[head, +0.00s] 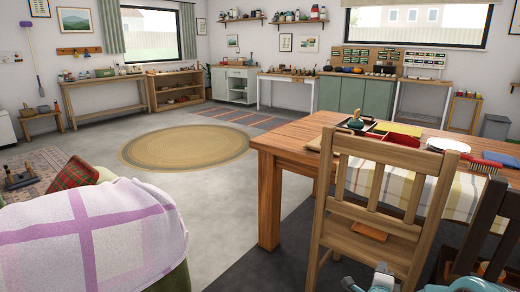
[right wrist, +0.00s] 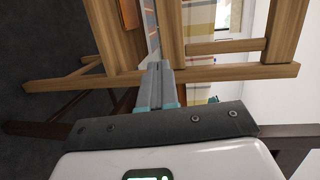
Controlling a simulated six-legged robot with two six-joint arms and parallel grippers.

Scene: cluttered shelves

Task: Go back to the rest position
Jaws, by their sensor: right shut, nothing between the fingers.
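My right gripper (head: 381,277) shows at the bottom edge of the head view, low in front of a wooden chair (head: 388,190). In the right wrist view, the grey fingers of this gripper (right wrist: 160,68) are together with nothing between them. They point toward the wooden rails of the chair (right wrist: 240,73); I cannot tell how wide the gap is. My left gripper is not in view.
A wooden table (head: 270,190) with a white plate (head: 449,144) and other items stands behind the chair. A dark chair (head: 484,240) is at the right. A cloth-covered seat (head: 95,235) fills the lower left. Open floor surrounds a round rug (head: 187,147).

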